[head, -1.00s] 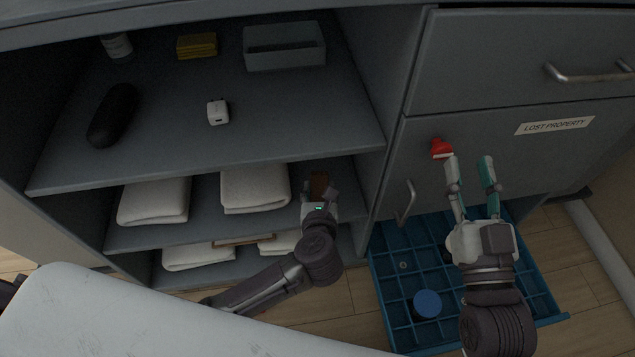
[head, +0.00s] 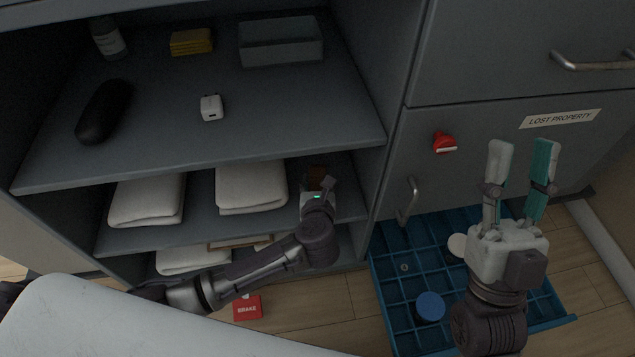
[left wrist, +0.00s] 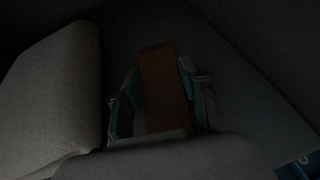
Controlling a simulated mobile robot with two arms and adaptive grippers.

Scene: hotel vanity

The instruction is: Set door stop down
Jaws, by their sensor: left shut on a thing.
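The door stop, a brown block (head: 318,176), is inside the cabinet's middle shelf space, right of the folded towels. In the left wrist view the brown block (left wrist: 165,88) stands between my left gripper's teal-padded fingers. My left gripper (head: 318,186) is shut on it; its fingers are partly hidden in shadow in the head view. Whether the block touches the middle shelf (head: 275,219) cannot be told. My right gripper (head: 519,166) is open and empty, in front of the door labelled lost property.
A folded white towel (head: 251,187) is just left of my left gripper. The cabinet's side wall is close on the right. A blue divided tray (head: 385,285) is on the floor below my right gripper. A red switch-like piece (head: 444,142) is on the door. A red brake-marked thing (head: 247,307) is low down.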

